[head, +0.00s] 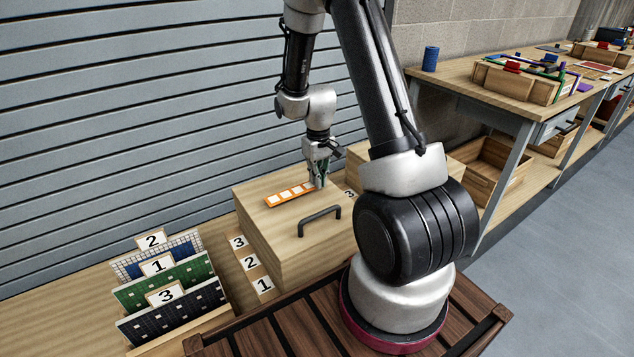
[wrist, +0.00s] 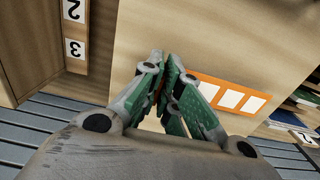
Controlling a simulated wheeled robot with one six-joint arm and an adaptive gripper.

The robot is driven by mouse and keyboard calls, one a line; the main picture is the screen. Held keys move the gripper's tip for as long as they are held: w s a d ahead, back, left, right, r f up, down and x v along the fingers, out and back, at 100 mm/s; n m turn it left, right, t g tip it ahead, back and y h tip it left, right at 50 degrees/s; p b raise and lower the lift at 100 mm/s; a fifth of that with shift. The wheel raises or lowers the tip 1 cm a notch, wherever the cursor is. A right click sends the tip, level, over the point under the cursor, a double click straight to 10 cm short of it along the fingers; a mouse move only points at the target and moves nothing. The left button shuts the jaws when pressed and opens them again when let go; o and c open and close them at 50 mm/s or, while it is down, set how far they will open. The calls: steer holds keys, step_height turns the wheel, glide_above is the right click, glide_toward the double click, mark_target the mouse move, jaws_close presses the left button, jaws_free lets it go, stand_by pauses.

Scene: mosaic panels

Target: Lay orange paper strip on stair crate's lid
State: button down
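The orange paper strip (head: 290,194), with a row of white squares, is over the light wooden lid (head: 265,222) of a large crate (head: 300,262). The lid has a dark handle (head: 319,220). My gripper (head: 319,184) is low over the lid, at the strip's right end. In the wrist view the green-padded fingers (wrist: 167,62) are nearly together, with a sliver of orange between them, and the strip (wrist: 232,96) runs off to the right. The fingers hide its near end. I cannot tell whether the strip touches the lid.
A rack of numbered mosaic panels (head: 165,280) is further left. Another wooden box (head: 360,163) stands to the right. A grey slatted wall (head: 130,100) is behind.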

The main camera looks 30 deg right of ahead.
steer(key=shift+f, duration=0.75)
steer(key=shift+f, duration=0.1)
steer(key=c, duration=1.6)
jaws_free()
steer(key=shift+c, duration=0.2)
step_height(320, 180, up, 12)
steer(key=shift+f, duration=0.2)
steer(key=s+a+r+t, duration=0.15)
steer(key=s+r, duration=0.25)
steer(key=r, duration=0.5)
steer(key=s+a+r+t, duration=0.1)
steer(key=s+r, duration=0.4)
steer(key=s, duration=0.5)
steer(key=s+a+r+t, duration=0.1)
steer(key=s+a+r, duration=0.1)
steer(key=s+r, duration=0.4)
steer(key=s, duration=0.3)
steer(key=shift+s+a+r+t, duration=0.25)
steer(key=shift+s+a+t, duration=0.05)
steer(key=shift+s+t, duration=0.1)
